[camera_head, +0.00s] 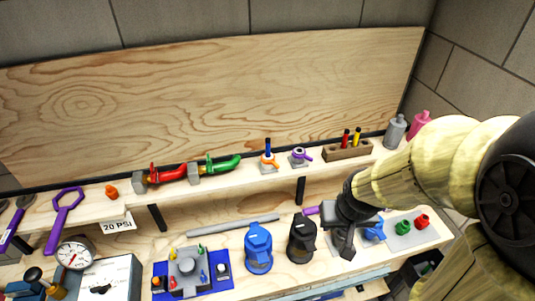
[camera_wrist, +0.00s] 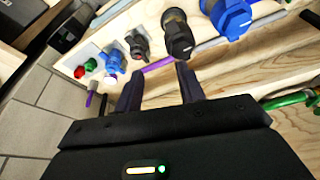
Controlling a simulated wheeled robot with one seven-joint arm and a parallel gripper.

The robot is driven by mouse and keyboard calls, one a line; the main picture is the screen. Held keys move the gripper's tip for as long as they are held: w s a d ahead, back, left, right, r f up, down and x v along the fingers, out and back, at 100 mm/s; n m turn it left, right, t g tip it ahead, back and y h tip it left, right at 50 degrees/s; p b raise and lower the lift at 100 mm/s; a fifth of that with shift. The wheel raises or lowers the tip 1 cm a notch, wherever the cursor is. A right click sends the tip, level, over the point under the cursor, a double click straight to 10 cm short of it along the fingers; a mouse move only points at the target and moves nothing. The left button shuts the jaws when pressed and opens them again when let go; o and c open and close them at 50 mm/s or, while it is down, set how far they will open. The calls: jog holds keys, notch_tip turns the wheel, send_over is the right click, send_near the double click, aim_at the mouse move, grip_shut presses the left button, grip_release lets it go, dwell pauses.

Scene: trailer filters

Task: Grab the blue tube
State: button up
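A slim upright blue tube (camera_head: 267,146) stands on the upper shelf, by an orange ring on a small pale base. My gripper (camera_head: 344,245) is to the right of it and lower, in front of the lower shelf. In the wrist view my gripper (camera_wrist: 158,74) is open, with its two dark fingers apart and nothing held between them. A blue fitting (camera_head: 374,232) beside my gripper is partly hidden in the head view; a blue fitting also shows in the wrist view (camera_wrist: 111,62).
A blue filter (camera_head: 258,248) and a black filter (camera_head: 302,240) stand on the lower shelf left of my gripper. A purple ring fitting (camera_head: 299,156) stands close to the blue tube. A brown holder (camera_head: 347,150) with red and yellow tubes is farther right.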

jog(key=w+a+f+n+t+y+b, duration=0.1)
jog(key=w+a+f+t+b, duration=0.2)
jog(key=w+a+t+b, duration=0.5)
jog(key=w+a+r+n+t+y+b, duration=0.2)
jog(key=a+r+t+y+b, duration=0.2)
jog(key=b, duration=0.8)
jog(key=shift+w+a+r+t, duration=0.15)
jog(key=shift+a+r+t, duration=0.15)
jog(key=shift+t, duration=0.6)
jog(key=p+x, duration=0.5)
jog(key=p, duration=0.4)
jog(key=shift+r+p, duration=0.15)
jog(key=shift+p, duration=0.25)
